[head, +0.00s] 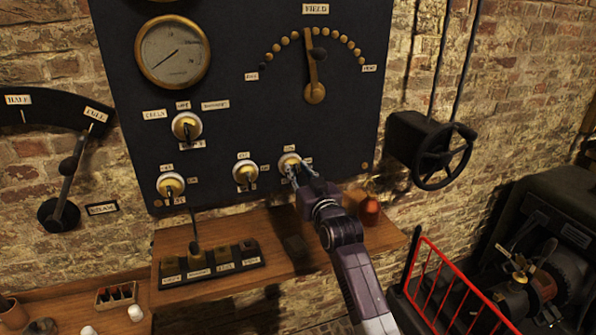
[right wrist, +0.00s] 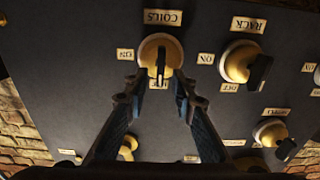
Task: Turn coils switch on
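The coils switch (head: 289,162) is a round yellowish knob with a dark handle, low on the dark panel. In the right wrist view, the switch (right wrist: 160,50) appears upside down under its COILS label. Its handle lies vertical there, its lower end over a partly hidden label; the ON label is to the left. My right gripper (right wrist: 159,86) is open, with one fingertip on each side of the handle. A small gap shows on each side, and I cannot tell whether the tips touch the knob. In the head view, my right gripper (head: 302,175) partly covers the switch's lower side.
The rack switch (right wrist: 240,62) is close beside the coils switch. More knobs (head: 187,126) and a gauge (head: 172,51) are on the panel (head: 240,115). A wooden shelf (head: 285,258) lies below, with a reddish object (head: 369,211) near my arm. A handwheel (head: 443,156) is right.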

